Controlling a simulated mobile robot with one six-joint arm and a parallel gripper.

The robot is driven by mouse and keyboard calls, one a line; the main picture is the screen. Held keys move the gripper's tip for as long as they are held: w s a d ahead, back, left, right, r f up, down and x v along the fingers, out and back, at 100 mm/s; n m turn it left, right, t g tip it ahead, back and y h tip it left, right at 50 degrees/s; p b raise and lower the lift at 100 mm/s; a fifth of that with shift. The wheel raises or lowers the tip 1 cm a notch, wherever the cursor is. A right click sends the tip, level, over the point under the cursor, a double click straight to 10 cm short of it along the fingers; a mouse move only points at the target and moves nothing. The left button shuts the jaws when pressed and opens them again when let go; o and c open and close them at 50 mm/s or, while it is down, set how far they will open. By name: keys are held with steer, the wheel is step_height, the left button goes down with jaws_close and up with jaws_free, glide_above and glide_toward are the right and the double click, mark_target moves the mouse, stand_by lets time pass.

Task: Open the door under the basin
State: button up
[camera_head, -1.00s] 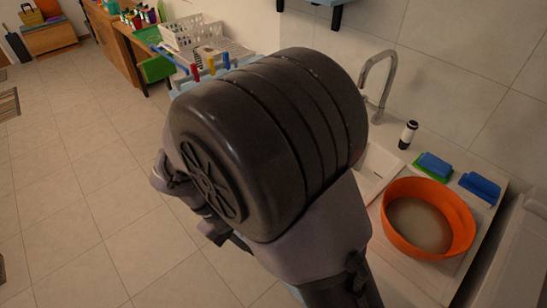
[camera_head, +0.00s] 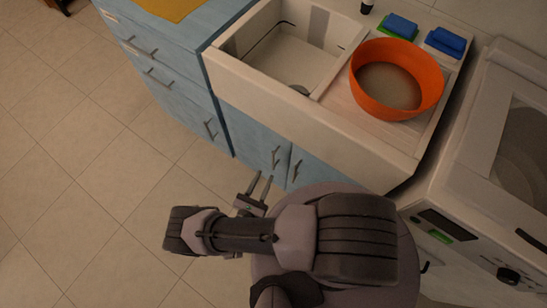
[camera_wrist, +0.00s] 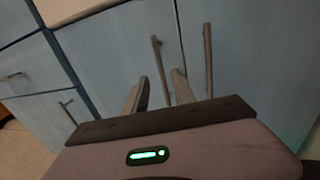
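The white basin (camera_head: 290,105) stands over two light blue doors. The left door (camera_head: 245,137) and the right door (camera_head: 318,174) look shut, each with an upright metal bar handle by the middle seam. My gripper (camera_head: 261,177) is open and empty, just in front of the left door's handle (camera_head: 276,157). In the wrist view, my gripper (camera_wrist: 160,82) has its fingers apart, and the left handle (camera_wrist: 160,68) shows between them. The right handle (camera_wrist: 208,60) is to the right of the fingers. I see no contact with either handle.
A blue drawer cabinet (camera_head: 168,85) stands left of the basin. A washing machine (camera_head: 465,205) stands to the right. An orange bowl (camera_head: 372,100) sits on the basin's drainboard. The tiled floor (camera_head: 80,160) at the left is clear.

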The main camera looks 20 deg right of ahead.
mark_target(273, 160)
steer(key=b+x, duration=0.1)
steer(key=x, duration=0.8)
steer(key=shift+d, duration=0.1)
steer(key=shift+c, duration=0.4)
jaws_close()
stand_by(0.6)
